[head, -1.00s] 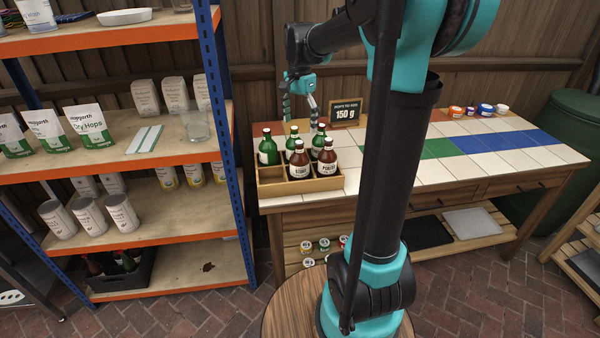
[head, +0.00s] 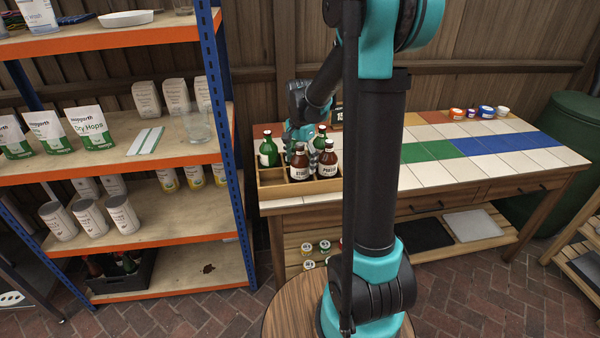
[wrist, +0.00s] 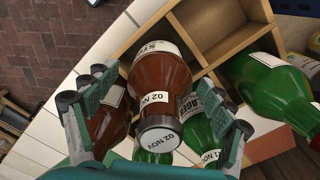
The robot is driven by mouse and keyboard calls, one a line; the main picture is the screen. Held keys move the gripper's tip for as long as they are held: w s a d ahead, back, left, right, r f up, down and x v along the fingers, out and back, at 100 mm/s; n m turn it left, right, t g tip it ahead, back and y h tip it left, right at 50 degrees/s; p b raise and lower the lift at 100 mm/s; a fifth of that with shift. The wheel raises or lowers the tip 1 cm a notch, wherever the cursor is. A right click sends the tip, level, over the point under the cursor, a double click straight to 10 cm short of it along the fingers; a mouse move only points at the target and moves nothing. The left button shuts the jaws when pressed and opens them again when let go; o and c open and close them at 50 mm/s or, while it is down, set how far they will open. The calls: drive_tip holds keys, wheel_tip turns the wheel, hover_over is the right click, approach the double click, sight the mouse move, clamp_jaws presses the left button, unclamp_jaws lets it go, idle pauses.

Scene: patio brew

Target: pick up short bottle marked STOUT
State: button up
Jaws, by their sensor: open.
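The short brown bottle marked STOUT (head: 300,167) stands upright in the front row of a wooden crate (head: 268,192) on the tiled table. In the wrist view the same bottle (wrist: 158,75) shows a white label, partly readable as "ST", and a cap lettered "02 NOV". My gripper (wrist: 160,95) is open, one finger on each side of this bottle, pointing down from above. Whether the fingers touch it cannot be told. In the head view my gripper (head: 297,138) is over the crate, partly hidden among the bottle necks.
A brown PORTER bottle (head: 328,164) stands just right of the STOUT. Green bottles (head: 268,152) stand in the crate too, one marked LAGER (wrist: 199,122) close to my right finger. Some compartments are empty.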

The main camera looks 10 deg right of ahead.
drive_tip(key=shift+f, duration=1.2)
drive_tip(key=shift+c, duration=0.6)
drive_tip(key=c, duration=1.7)
